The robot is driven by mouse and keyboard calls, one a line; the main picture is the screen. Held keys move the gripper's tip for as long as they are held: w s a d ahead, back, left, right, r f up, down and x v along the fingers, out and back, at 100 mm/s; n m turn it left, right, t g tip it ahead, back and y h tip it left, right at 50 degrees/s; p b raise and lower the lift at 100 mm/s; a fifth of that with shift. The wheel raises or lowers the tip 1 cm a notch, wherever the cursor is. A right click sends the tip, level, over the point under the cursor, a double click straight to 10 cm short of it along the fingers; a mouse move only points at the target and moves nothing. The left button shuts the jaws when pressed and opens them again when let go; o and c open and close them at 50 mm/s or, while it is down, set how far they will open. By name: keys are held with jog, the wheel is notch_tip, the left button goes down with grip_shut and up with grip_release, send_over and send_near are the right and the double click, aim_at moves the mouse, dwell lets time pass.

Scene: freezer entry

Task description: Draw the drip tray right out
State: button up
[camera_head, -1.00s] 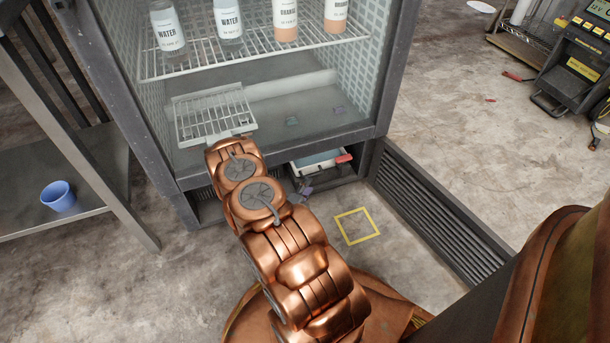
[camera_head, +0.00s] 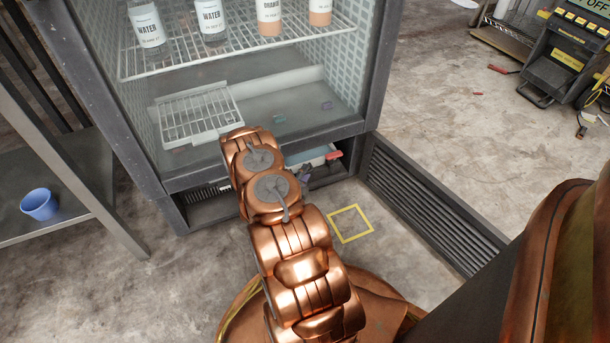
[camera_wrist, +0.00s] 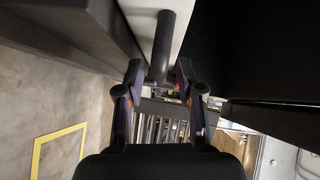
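The drip tray (camera_head: 312,156) is a pale, shallow tray in the low opening under the glass-sided cooler. My arm hides part of it, and a red piece (camera_head: 333,155) shows at its right end. My gripper (camera_head: 304,174) is at the front of this opening, partly behind my arm. In the wrist view, my gripper's two fingers (camera_wrist: 160,72) stand apart, on either side of a dark round bar (camera_wrist: 163,42) in front of a pale surface (camera_wrist: 143,12). The bar looks like a handle; narrow gaps show beside it, and I cannot tell whether a finger touches it.
The cooler holds bottles on a wire shelf (camera_head: 245,50) and a white rack (camera_head: 196,115) on its floor. A steel table with a blue cup (camera_head: 39,204) stands left. A yellow square (camera_head: 350,223) marks clear floor in front.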

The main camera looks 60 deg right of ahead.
jog(key=shift+d, duration=0.35)
jog(key=shift+c, duration=0.4)
grip_shut()
